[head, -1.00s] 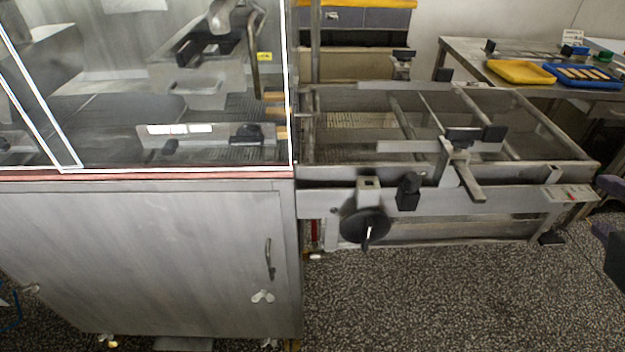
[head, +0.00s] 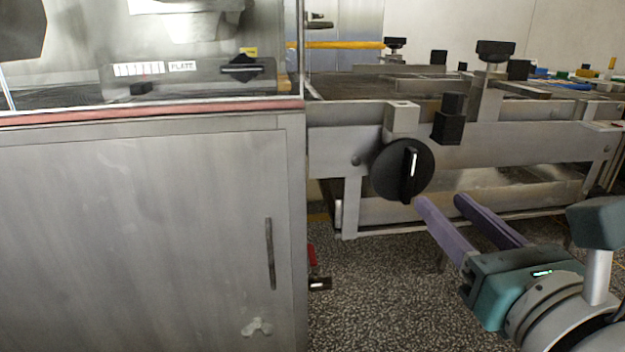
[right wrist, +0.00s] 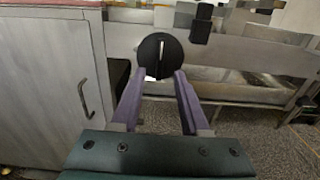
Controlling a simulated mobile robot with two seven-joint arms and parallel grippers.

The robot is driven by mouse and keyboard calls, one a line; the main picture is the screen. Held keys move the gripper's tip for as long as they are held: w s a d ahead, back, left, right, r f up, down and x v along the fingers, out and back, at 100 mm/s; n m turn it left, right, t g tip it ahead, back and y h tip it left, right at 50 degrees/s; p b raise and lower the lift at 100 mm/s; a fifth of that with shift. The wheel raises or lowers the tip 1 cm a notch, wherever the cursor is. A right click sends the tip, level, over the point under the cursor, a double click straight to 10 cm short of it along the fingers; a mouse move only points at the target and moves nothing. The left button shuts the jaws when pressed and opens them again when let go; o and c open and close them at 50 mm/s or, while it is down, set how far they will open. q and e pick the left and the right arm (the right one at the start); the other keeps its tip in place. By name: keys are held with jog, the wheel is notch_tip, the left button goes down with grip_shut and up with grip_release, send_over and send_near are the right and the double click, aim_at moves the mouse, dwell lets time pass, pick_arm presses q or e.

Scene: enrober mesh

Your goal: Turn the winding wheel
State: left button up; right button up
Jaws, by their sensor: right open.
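The winding wheel (head: 390,172) is a black disc with a raised bar and a white mark, on the front of the metal conveyor frame (head: 520,143). In the right wrist view the wheel (right wrist: 152,57) is straight ahead, just beyond the fingertips. My right gripper (head: 440,199) has purple fingers and a teal body. It is open and empty, below and to the right of the wheel in the head view. In the right wrist view its fingers (right wrist: 160,73) are spread, with the wheel showing between and above their tips; I cannot tell whether they touch it. My left gripper is not in view.
A grey metal cabinet (head: 140,230) with a vertical handle (head: 269,254) stands left of the wheel. A black knob block (head: 449,120) sits on the frame just right of the wheel. The speckled floor (head: 365,290) below is mostly clear.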

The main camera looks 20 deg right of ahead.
aim_at(412, 172)
jog(key=x, duration=0.8)
jog(key=shift+w+d+r, duration=0.1)
jog(key=shift+w, duration=0.1)
grip_shut()
